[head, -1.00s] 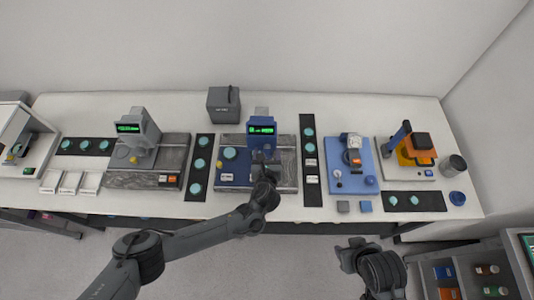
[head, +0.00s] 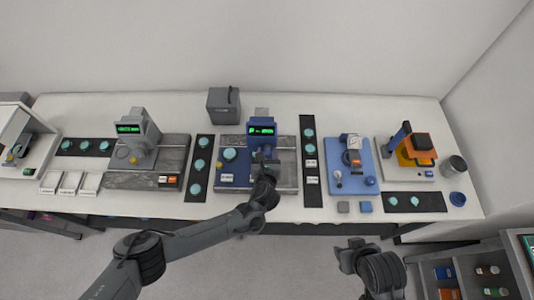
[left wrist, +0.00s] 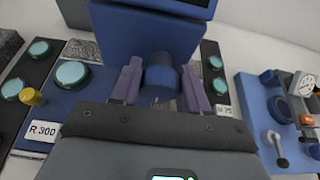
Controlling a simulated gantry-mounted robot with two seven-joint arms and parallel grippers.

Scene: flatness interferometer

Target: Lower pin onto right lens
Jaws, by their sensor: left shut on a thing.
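The blue gauge stand (head: 262,133) with a green-lit display stands at the middle of the table; its blue body (left wrist: 150,35) fills the top of the left wrist view. My left gripper (left wrist: 160,88) is in front of it, its two purple-grey fingers on either side of a blue cylindrical part (left wrist: 161,72), which I take to be the pin. The gripper is shut on it. A teal lens (head: 230,154) lies on the blue plate left of the stand, and it also shows in the left wrist view (left wrist: 71,74). Any lens under the pin is hidden. My right gripper (head: 350,254) is low, off the table; its jaws are unclear.
A yellow knob (left wrist: 32,96) and an "R 300" label (left wrist: 43,132) are left of my left gripper. Dark strips with teal lenses (head: 198,167) flank the stand. A grey gauge stand (head: 138,137) is at left; a blue base (head: 345,183) with a dial is at right.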

